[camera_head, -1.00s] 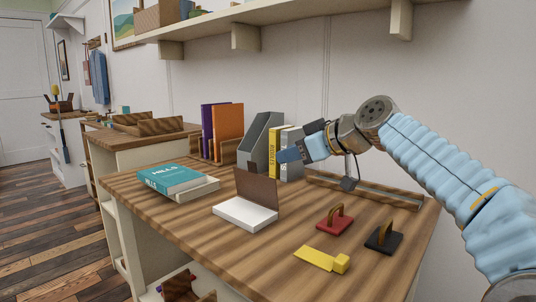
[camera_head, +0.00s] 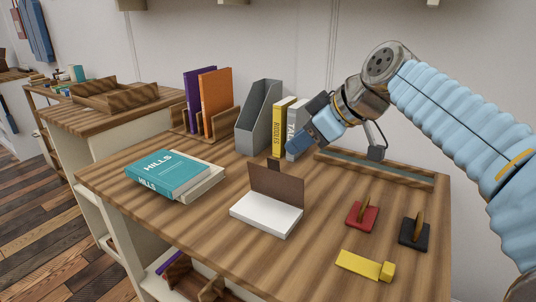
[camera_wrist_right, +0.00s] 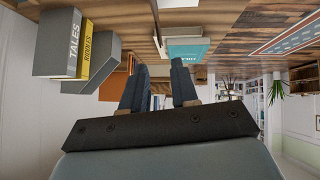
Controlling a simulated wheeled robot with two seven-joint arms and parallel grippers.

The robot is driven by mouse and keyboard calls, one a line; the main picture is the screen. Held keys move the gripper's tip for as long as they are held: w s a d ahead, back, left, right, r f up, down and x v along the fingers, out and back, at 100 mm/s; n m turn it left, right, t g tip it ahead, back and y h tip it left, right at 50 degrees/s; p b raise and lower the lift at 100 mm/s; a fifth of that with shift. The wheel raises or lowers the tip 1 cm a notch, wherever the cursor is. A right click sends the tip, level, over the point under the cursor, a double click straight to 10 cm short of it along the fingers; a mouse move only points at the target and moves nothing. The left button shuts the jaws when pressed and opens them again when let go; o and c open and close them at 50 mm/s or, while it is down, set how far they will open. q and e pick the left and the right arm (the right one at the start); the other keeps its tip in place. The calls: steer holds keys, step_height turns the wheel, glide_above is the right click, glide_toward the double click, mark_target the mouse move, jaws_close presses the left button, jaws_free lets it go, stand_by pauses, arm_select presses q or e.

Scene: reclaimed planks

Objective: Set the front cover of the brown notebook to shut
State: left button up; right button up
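The brown notebook lies open on the plank desk, with its white page block (camera_head: 266,213) flat. Its brown front cover (camera_head: 278,186) stands up steeply from the far edge of the pages. My right gripper (camera_head: 295,145) is above and behind the cover, in front of the upright books, and holds nothing that I can see. In the right wrist view its two fingers (camera_wrist_right: 160,84) are spread with a gap between them. A white edge at the top of that view looks like the page block (camera_wrist_right: 178,3). My left gripper is not in view.
A teal book (camera_head: 170,172) lies on a pale one to the left. A grey file holder (camera_head: 258,118) and a yellow book (camera_head: 281,126) stand behind. Red (camera_head: 362,216), black (camera_head: 413,232) and yellow (camera_head: 364,265) pieces lie to the right. The front desk strip is clear.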

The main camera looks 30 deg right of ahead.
mark_target(271, 159)
steer(key=x, duration=1)
steer(key=shift+w+f+p, duration=0.25)
steer(key=shift+p, duration=0.05)
steer(key=shift+c, duration=0.4)
jaws_close()
stand_by(0.4)
